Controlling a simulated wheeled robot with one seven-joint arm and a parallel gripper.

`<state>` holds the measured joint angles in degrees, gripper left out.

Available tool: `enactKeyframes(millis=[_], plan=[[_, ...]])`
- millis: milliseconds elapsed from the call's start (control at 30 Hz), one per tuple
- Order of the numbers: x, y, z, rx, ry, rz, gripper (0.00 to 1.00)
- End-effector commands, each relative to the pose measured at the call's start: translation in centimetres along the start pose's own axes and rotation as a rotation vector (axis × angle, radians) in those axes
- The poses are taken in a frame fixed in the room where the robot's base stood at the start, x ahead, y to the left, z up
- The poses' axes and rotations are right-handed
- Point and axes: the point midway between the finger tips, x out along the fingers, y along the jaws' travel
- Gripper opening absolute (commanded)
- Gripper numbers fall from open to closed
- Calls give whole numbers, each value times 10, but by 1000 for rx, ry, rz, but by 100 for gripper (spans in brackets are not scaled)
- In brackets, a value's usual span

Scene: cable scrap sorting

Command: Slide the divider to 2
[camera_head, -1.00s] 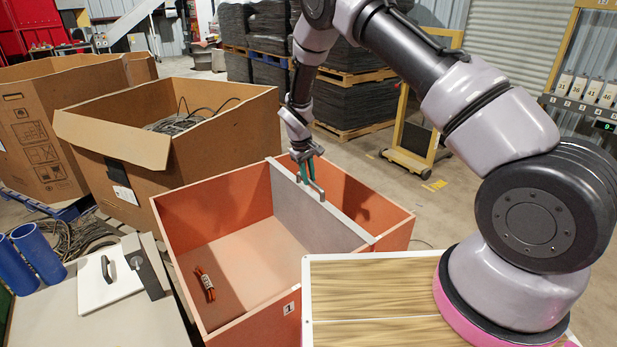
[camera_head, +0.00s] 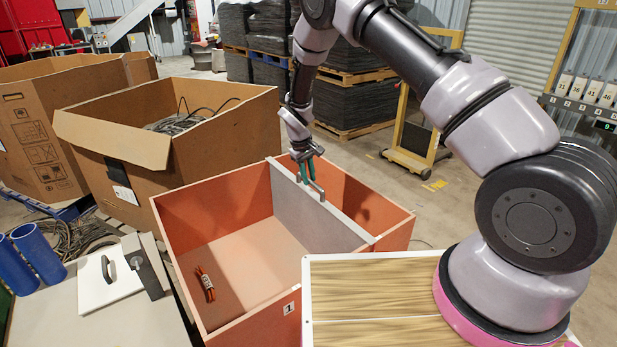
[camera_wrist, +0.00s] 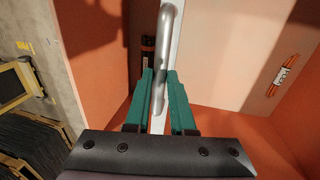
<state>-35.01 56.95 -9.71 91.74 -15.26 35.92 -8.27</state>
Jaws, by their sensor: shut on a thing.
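The divider (camera_head: 305,215) is a light grey upright panel inside an orange bin (camera_head: 195,285). It splits the bin into a wide left compartment and a narrower right one. A grey metal handle (camera_head: 319,188) stands on its top edge. My gripper (camera_head: 308,180) has green fingers and is shut on the handle from above. In the wrist view the fingers (camera_wrist: 160,78) close around the handle bar (camera_wrist: 178,55), over the divider's white top edge. A label reading 1 (camera_head: 289,308) is on the bin's front wall; no label 2 shows on the bin.
A red-orange cable bundle (camera_head: 205,284) lies in the wide compartment. A dark bundle with orange ends (camera_wrist: 148,50) lies beside the divider in the narrow compartment. A wooden-topped surface (camera_head: 385,285) borders the bin at front right. Cardboard boxes (camera_head: 225,140) stand behind left.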

Motion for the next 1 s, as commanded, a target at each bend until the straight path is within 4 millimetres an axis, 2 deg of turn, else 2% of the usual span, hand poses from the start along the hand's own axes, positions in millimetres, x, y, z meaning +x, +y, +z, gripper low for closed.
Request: enactKeyframes(millis=[433,567,667,900,1000], plan=[[0,0,0,1,0,0,0],[-2,-8,0,-2,0,0,0],[-6,-31,-1,-5,1,-2,0],[-20,-100,-1,-7,2,-2,0],[-24,-121,0,-5,1,-2,0]])
